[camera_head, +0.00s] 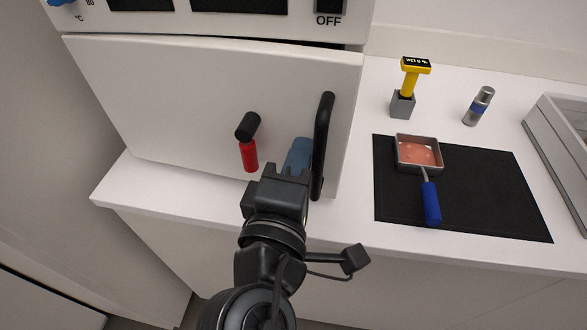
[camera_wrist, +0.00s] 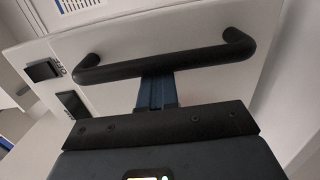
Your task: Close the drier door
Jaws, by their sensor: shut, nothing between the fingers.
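The white drier door (camera_head: 190,100) hangs on the drier at the left of the head view. A narrow dark gap shows along its top edge, so it looks slightly ajar or nearly flush; I cannot tell exactly. Its black bar handle (camera_head: 322,140) stands at the door's right side and also spans the wrist view (camera_wrist: 170,66). My gripper (camera_head: 302,148) is at the door front, just left of the handle, with its blue fingers (camera_wrist: 157,92) together and empty. They reach past the handle bar toward the door face; I cannot tell whether they touch it.
A red and black piece (camera_head: 249,145) shows before the door. On the counter at the right are a black mat (camera_head: 480,190), a blue-handled pan (camera_head: 431,200), a yellow-topped tool in a grey holder (camera_head: 403,103), a silver cylinder (camera_head: 478,106) and a grey tray (camera_head: 560,165).

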